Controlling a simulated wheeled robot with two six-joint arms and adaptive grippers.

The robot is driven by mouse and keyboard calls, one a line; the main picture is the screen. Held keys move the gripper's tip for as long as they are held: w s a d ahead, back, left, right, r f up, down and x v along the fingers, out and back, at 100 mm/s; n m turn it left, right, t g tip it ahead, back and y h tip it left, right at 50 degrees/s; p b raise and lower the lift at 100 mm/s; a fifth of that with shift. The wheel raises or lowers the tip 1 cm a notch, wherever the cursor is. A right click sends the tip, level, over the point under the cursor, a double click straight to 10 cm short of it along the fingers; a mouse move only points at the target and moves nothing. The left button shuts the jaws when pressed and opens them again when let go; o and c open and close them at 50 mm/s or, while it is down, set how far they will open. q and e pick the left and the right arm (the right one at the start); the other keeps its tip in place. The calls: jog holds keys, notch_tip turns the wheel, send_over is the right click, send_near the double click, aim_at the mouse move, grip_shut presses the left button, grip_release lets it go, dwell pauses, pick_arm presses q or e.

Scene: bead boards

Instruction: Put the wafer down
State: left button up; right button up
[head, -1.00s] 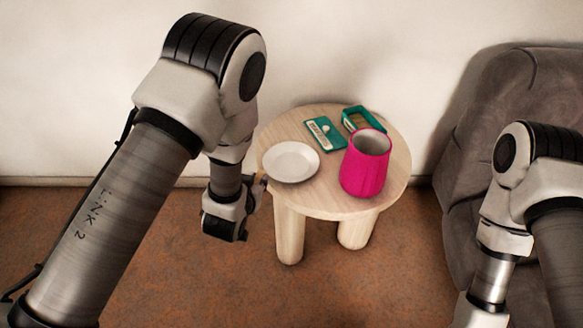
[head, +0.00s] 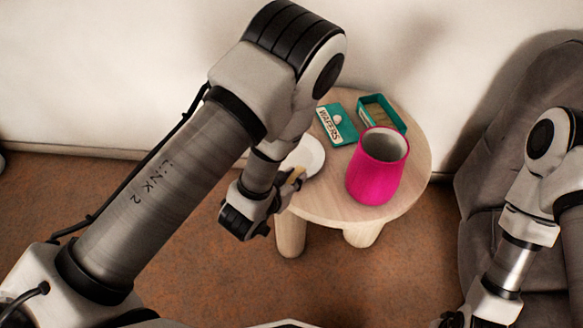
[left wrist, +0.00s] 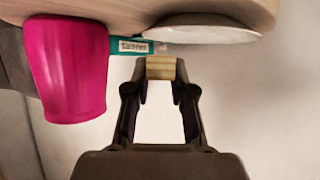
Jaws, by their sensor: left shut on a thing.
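My left gripper (left wrist: 161,88) is shut on a small tan wafer (left wrist: 161,67), seen between its fingertips in the left wrist view. In the head view the left gripper (head: 290,184) is at the front left edge of the round table, with a bit of the wafer (head: 298,174) showing. The white plate (head: 311,154) lies on the table just beyond it, partly hidden by my arm. The wafer appears apart from the plate (left wrist: 203,32). My right gripper (head: 454,319) is low at the bottom right, mostly cut off, its opening unclear.
A tall magenta cup (head: 375,178) stands at the table's front right. Behind it are a teal piece labelled WAFERS (head: 334,127) and an open teal frame or box (head: 383,111). The wooden table (head: 415,160) has a bare right edge. A grey sofa (head: 485,182) is at the right.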

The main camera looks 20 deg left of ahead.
pick_arm(q)
jog(key=w+a, duration=0.1)
jog(key=w, duration=0.2)
jog(key=w+a+b, duration=0.1)
jog(key=w, duration=0.2)
jog(key=w+a+f+b, duration=0.1)
jog(key=w, duration=0.2)
jog(key=shift+w+a, duration=0.3)
jog(key=shift+w, duration=0.1)
jog(key=f+b, duration=0.1)
jog(key=f, duration=0.1)
jog(key=f+b, duration=0.1)
jog(key=b, duration=0.1)
jog(key=shift+w+f+b, duration=0.2)
jog(key=shift+f+b, duration=0.1)
jog(key=shift+f, duration=0.1)
jog(key=shift+r, duration=0.2)
jog(key=shift+c, duration=0.3)
jog(key=shift+f, duration=0.25)
jog(key=o, duration=0.8)
jog(key=shift+c, duration=0.2)
pick_arm(e)
notch_tip(320, 180, down, 7)
jog(key=shift+f, duration=0.2)
